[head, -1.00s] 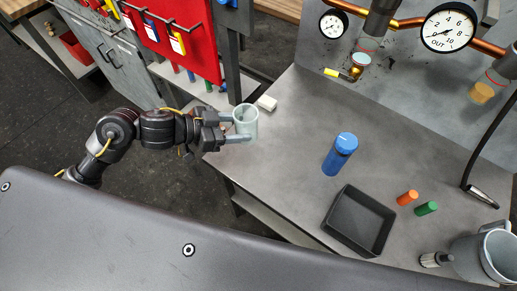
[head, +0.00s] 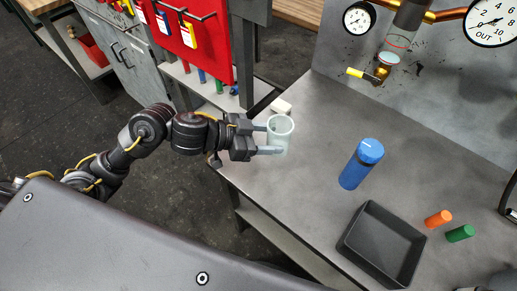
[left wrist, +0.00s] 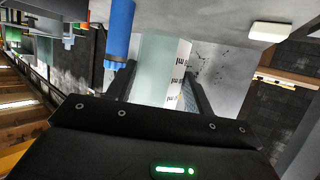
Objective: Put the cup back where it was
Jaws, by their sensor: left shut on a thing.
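A pale green-grey cup (head: 281,132) is upright in the head view, near the left end of the workbench. My left gripper (head: 275,138) is shut on it, with a finger on each side. The cup also shows in the left wrist view (left wrist: 160,68), between the two fingers (left wrist: 158,92), with a strip of dark print on it. I cannot tell from the head view how high the cup is above the bench. My right gripper is in neither current view.
On the grey workbench (head: 310,180) stand a blue bottle (head: 358,166), a black tray (head: 381,245), an orange cylinder (head: 438,219) and a green cylinder (head: 460,233). A small white block (head: 281,105) lies behind the cup. Pipes and gauges (head: 358,18) line the back panel.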

